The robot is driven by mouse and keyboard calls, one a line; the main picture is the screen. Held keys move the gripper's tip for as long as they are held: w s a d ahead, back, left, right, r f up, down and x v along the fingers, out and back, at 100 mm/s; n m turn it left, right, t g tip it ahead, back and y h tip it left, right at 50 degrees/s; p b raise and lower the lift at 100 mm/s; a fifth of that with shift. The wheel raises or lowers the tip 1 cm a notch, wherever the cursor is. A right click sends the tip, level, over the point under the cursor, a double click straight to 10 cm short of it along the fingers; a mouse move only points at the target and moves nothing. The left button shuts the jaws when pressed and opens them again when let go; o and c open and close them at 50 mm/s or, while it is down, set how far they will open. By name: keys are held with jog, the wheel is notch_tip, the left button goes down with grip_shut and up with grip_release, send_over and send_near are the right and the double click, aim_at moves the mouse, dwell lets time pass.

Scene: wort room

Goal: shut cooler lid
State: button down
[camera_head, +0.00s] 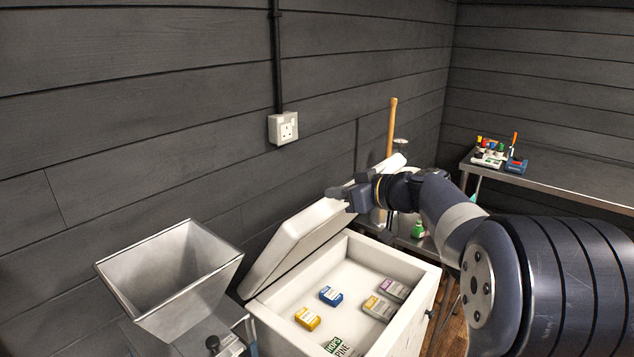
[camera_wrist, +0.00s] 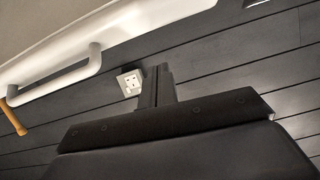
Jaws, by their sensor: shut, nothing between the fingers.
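The white cooler (camera_head: 405,266) stands open, with several small packs inside. Its lid (camera_head: 300,240) is raised and tilted back towards the wall. My gripper (camera_head: 335,192) is shut and empty, at the lid's upper right end; I cannot tell whether it touches the lid. In the wrist view, the shut fingers (camera_wrist: 158,85) point at the dark wall. A white surface with a bar handle (camera_wrist: 62,78) crosses the upper left there, and it looks like the lid. My arm hides part of the room behind the cooler.
A metal hopper (camera_head: 170,275) stands left of the cooler. A wall socket (camera_head: 283,128) is above the lid. A wooden handle (camera_head: 391,125) rises behind my gripper. A steel bench (camera_head: 560,180) with small items is at the right. A green bottle (camera_head: 418,229) stands behind the cooler.

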jog(key=r, duration=0.1)
jog(key=p, duration=0.4)
send_over(317, 207)
jog(key=w+a, duration=0.2)
notch_tip(317, 207, down, 2)
jog(key=shift+s+a+f+n, duration=0.1)
jog(key=shift+n, duration=0.2)
jog(key=shift+s+d+f+p, duration=0.4)
jog(key=shift+s+d+f, duration=0.25)
jog(key=shift+f, duration=0.25)
jog(key=shift+s+d+f, duration=0.3)
jog(key=shift+d+f, duration=0.05)
jog(key=shift+f, duration=0.1)
jog(key=shift+f, duration=0.1)
